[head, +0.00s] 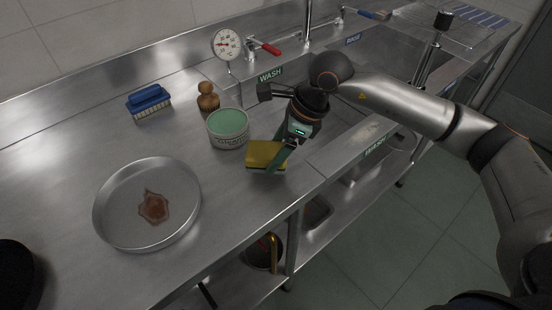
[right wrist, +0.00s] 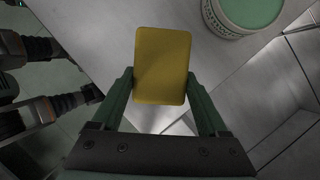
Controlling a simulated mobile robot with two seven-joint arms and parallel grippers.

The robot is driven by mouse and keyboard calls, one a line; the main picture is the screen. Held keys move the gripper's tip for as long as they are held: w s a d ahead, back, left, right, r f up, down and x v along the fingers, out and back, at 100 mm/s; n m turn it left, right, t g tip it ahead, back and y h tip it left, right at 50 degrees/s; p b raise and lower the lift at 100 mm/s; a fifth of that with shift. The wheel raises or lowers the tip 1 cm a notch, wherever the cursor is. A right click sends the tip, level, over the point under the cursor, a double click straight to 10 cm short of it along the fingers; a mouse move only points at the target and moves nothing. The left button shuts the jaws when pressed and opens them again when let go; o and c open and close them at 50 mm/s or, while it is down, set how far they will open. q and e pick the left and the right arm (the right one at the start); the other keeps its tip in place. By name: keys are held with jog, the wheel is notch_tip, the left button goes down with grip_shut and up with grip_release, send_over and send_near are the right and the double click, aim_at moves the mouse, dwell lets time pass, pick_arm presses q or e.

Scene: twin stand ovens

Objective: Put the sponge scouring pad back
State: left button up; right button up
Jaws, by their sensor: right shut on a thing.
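The yellow sponge scouring pad (head: 264,153) is between the fingers of my right gripper (head: 279,157), near the front edge of the steel counter. In the right wrist view the pad (right wrist: 161,65) sits between the two green fingers of the right gripper (right wrist: 160,95), which are shut on its sides. I cannot tell whether its underside touches the counter. A tub with green contents (head: 228,130) stands just left of the pad and also shows in the right wrist view (right wrist: 246,12). My left gripper is not clearly in view.
A round steel pan (head: 112,219) with a brown stain stands at the front left. A blue brush (head: 149,101), a wooden-handled item (head: 208,97) and a dial gauge (head: 227,43) are behind. Sink basins marked WASH lie to the right. The counter between pan and brush is clear.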

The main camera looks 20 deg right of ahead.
jog(key=shift+f, duration=1.65)
jog(key=o, duration=1.1)
jog(key=shift+r+p, duration=0.2)
jog(key=shift+p, duration=0.1)
jog(key=b+v, duration=0.1)
jog(key=v, duration=1.1)
jog(key=shift+s, duration=0.1)
jog(key=shift+a, duration=0.1)
